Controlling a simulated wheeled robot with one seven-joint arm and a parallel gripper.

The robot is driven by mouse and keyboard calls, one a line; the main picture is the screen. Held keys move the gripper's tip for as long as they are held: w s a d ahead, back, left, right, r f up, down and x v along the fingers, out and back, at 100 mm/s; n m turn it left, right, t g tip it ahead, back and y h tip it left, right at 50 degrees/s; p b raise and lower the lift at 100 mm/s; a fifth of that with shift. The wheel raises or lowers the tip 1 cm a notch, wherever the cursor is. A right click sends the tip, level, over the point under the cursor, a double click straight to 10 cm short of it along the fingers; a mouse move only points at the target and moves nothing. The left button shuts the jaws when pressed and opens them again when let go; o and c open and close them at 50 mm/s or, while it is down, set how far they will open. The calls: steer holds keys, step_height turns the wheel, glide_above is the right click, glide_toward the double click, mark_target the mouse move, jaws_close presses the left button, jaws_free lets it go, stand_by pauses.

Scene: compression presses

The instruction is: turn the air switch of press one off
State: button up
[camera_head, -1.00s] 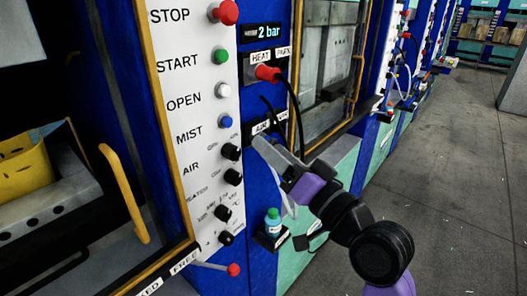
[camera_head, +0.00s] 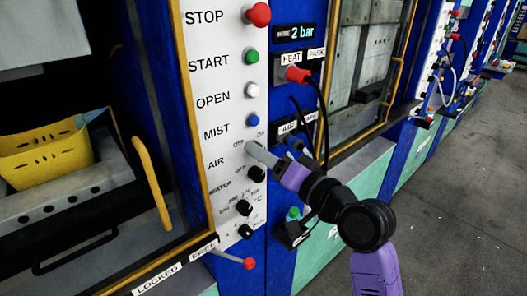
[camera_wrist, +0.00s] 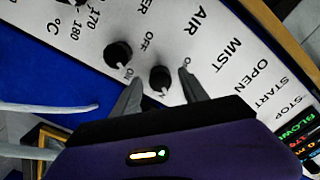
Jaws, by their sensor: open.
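The air switch is a black knob (camera_wrist: 160,78) beside the AIR label on the press's white panel (camera_head: 205,95). In the wrist view its pale pointer mark faces down, toward my palm. My gripper (camera_wrist: 160,92) is open, with one finger on either side of this knob; I cannot tell if they touch it. In the head view my gripper (camera_head: 250,148) is at the panel and hides the air knob. The heater knob (camera_wrist: 118,54) is just beyond the left finger in the wrist view and also shows below my gripper in the head view (camera_head: 256,173).
The blue MIST button (camera_head: 253,119) is just above my gripper. A red plug (camera_head: 297,75) with a hanging black cable is to its right. A red-tipped lever (camera_head: 249,263) sticks out at the panel's bottom. Open floor lies right.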

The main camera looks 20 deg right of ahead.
steer(key=shift+w+a, duration=0.1)
steer(key=shift+w, duration=0.1)
steer(key=shift+c, duration=0.2)
jaws_close()
